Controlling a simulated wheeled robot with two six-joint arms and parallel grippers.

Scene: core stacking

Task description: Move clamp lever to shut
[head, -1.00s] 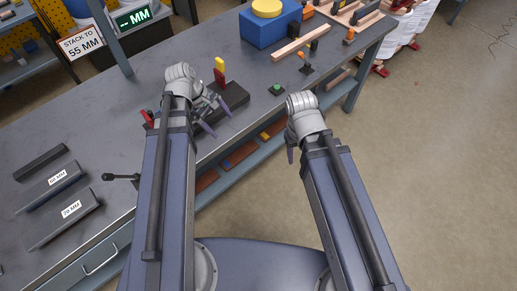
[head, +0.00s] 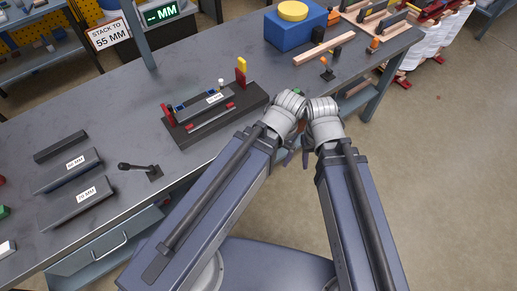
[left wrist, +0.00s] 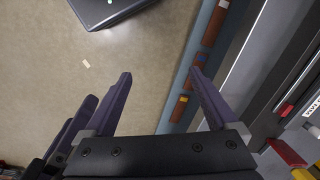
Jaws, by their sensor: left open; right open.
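A black lever (head: 134,167) with a round knob stands on a small base at the bench's front edge, its arm lying nearly level toward the left. Behind it is a dark fixture (head: 250,103) with a red post at its left end, a yellow-topped post at its right and a labelled block on it. My left gripper (left wrist: 160,75) is open and empty, over the floor beside the bench, right of the lever and fixture. My right gripper (head: 306,160) is close beside it, fingers partly hidden. Neither gripper touches the lever.
Dark labelled blocks (head: 76,203) lie on the bench at the left. A blue block with a yellow disc (head: 293,12) and wooden strips (head: 324,48) are at the back right. A sign and display stand behind. The bench front around the lever is clear.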

